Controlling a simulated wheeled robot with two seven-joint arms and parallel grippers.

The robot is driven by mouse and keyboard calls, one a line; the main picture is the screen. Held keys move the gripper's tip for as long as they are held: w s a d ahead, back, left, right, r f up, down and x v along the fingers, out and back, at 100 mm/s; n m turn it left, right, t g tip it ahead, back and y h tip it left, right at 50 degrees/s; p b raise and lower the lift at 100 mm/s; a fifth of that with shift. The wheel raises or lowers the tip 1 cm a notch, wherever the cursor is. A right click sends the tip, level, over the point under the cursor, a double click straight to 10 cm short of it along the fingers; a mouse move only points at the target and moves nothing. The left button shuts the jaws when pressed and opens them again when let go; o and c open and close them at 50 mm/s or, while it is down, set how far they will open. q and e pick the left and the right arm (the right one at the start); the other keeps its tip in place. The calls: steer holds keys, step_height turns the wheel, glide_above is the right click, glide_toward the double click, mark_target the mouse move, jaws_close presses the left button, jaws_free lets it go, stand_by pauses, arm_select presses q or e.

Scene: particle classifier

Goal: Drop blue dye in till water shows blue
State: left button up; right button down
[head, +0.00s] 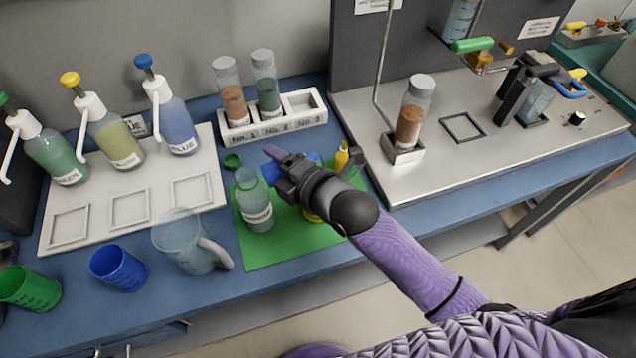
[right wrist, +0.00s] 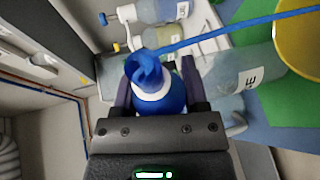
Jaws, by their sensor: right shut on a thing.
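My right gripper (head: 277,162) is above the green mat (head: 285,245), beside a greenish bottle (head: 256,210). It is shut on a blue dropper bottle (head: 272,173), mostly hidden by the hand in the head view. In the right wrist view the bottle (right wrist: 160,95) shows blue with a white collar and blue top between the fingers. A thin blue strip (right wrist: 235,33) runs from near its top to the right. A clear handled jug (head: 187,245) stands left of the mat; I cannot tell the colour of any liquid in it. My left gripper is not in view.
Pump bottles of green (head: 50,150), yellow (head: 115,140) and blue liquid (head: 178,125) stand on a white tray (head: 55,240). A blue cup (head: 118,268) and green cup (head: 30,290) are at front left. A vial rack (head: 285,125) and metal apparatus (head: 500,145) stand behind and right.

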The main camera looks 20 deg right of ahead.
steer(key=n+h+p, duration=0.2)
steer(key=n+p, duration=0.1)
steer(key=r+n+h+p, duration=0.1)
steer(key=n+h+p, duration=0.1)
steer(key=n+p, duration=0.1)
steer(key=n+h+p, duration=0.3)
steer(key=shift+a+r+p, duration=0.15)
steer(key=shift+a+p, duration=0.05)
steer(key=shift+p, duration=0.15)
steer(key=shift+a+r+n+h+p, duration=0.4)
steer(key=shift+r+n+h+p, duration=0.1)
steer(key=shift+n+h+p, duration=0.25)
step_height(320, 180, up, 5)
steer(key=p, duration=0.5)
steer(key=shift+f, duration=0.1)
